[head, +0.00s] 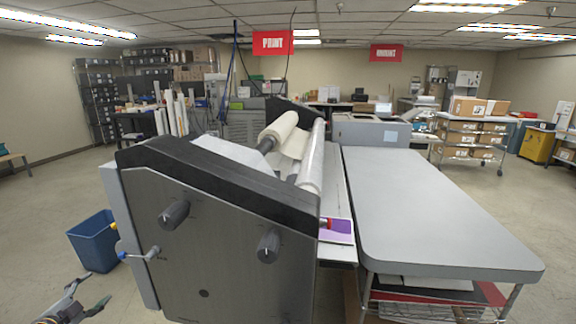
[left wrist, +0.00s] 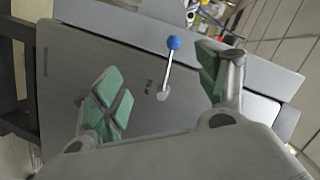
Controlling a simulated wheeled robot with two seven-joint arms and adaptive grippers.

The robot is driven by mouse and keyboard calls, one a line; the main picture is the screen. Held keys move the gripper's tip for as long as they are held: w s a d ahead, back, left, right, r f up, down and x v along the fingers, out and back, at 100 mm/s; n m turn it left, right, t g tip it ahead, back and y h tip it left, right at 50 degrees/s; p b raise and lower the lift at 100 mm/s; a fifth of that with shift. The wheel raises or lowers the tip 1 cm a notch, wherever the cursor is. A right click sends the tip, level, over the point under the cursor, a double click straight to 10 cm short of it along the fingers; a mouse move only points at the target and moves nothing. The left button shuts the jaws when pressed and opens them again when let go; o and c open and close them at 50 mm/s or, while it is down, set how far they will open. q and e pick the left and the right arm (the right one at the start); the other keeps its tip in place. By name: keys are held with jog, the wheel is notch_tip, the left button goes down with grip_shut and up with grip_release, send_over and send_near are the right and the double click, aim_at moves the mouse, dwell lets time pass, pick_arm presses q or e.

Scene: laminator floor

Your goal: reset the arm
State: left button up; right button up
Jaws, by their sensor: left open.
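My left gripper (head: 92,292) is low at the left edge of the head view, open and empty, in front of the laminator's end panel (head: 215,240). In the left wrist view its two green-padded fingers (left wrist: 160,84) are spread apart. A metal lever (head: 140,254) with a blue knob (left wrist: 174,43) sticks out from the panel. In the left wrist view the lever (left wrist: 167,72) shows between and beyond the fingers, apart from both. My right gripper is not in view.
Two dark knobs (head: 174,214) (head: 268,246) stick out of the panel. A blue bin (head: 93,241) stands on the floor at left. A grey table (head: 430,210) adjoins the laminator at right. Open floor lies at far left.

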pick_arm(q)
jog(key=s+a+f+n+g+y, duration=0.25)
jog(key=s+a+f, duration=0.25)
jog(key=s+f, duration=0.55)
jog(key=s+a+f+n+g+y, duration=0.15)
jog(key=s+a+f+g, duration=0.45)
jog(key=f, duration=0.8)
jog(key=s+d+f+n+g+h, duration=0.15)
jog(key=s+d+f, duration=0.25)
jog(key=s+f, duration=0.65)
jog(key=s+d+f+n+g+y, duration=0.15)
jog(key=s+d+f, duration=0.25)
jog(key=s+f, duration=0.7)
jog(key=s+d+f+g+h, duration=0.1)
jog(key=s+d+f, duration=0.35)
jog(key=d, duration=0.35)
jog(key=s+d+f+g+h, duration=0.1)
jog(key=s+d+f+h, duration=0.15)
jog(key=s+d, duration=0.4)
jog(key=s+d+f+g, duration=0.2)
jog(key=s+d+f, duration=0.3)
jog(key=d, duration=0.3)
jog(key=w+d+f+h, duration=0.1)
jog(key=w+d, duration=0.3)
jog(key=d, duration=0.6)
jog(key=w+d+f+t+h, duration=0.1)
jog(key=w+d, duration=0.3)
jog(key=d, duration=0.6)
jog(key=shift+h, duration=0.35)
